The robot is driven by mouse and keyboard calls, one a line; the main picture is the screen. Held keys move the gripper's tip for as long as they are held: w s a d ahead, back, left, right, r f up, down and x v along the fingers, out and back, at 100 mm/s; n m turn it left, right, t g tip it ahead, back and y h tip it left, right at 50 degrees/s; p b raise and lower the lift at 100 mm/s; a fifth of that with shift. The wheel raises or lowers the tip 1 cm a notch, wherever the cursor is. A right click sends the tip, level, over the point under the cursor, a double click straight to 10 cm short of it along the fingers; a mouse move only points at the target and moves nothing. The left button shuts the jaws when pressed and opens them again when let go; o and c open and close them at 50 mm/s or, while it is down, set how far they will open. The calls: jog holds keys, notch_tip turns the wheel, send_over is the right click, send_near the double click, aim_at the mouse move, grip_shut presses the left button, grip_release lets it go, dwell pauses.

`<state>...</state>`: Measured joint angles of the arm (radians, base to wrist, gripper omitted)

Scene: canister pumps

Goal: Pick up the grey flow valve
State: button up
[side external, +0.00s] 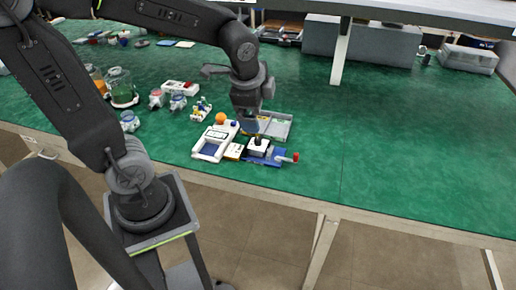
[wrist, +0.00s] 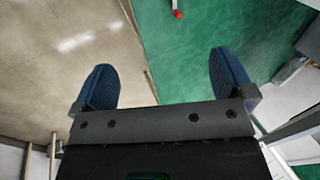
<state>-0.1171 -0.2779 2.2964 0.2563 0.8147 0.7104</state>
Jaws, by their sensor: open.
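A small grey piece with a red end (side external: 286,157) sits on a blue base (side external: 262,161) near the table's front edge; it looks like the grey flow valve, but it is too small to be sure. Its red end and a pale part also show at the top edge of the wrist view (wrist: 177,13). My gripper (side external: 250,126) is above and to the left of it, close over a white block with a black top (side external: 258,146). In the wrist view my two blue fingers (wrist: 160,60) are spread apart, with nothing between them.
A white unit with a blue panel (side external: 212,146) and an orange ball (side external: 220,118) stand left of my gripper. A grey tray (side external: 283,128) lies behind it. Several jars and small pump parts stand farther left. The green table (side external: 400,150) is clear to the right.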

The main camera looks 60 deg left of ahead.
jog(key=w+a+f+m+g+y, duration=0.1)
jog(key=w+a+f+m, duration=0.3)
jog(key=a+f+m, duration=0.1)
jog(key=m+g+y, duration=0.1)
jog(key=m+g, duration=0.1)
jog(key=m, duration=0.4)
send_near(258, 139)
jog(key=shift+m, duration=0.3)
jog(key=x, duration=0.5)
jog(key=shift+s+d, duration=0.15)
jog(key=shift+s, duration=0.2)
jog(key=shift+w+x, duration=0.2)
jog(key=shift+x, duration=1.2)
jog(key=shift+w+x, duration=0.2)
jog(key=shift+x, duration=1.2)
jog(key=shift+c, duration=0.4)
jog(key=shift+r, duration=0.1)
jog(key=c, duration=0.7)
jog(key=shift+r, duration=0.15)
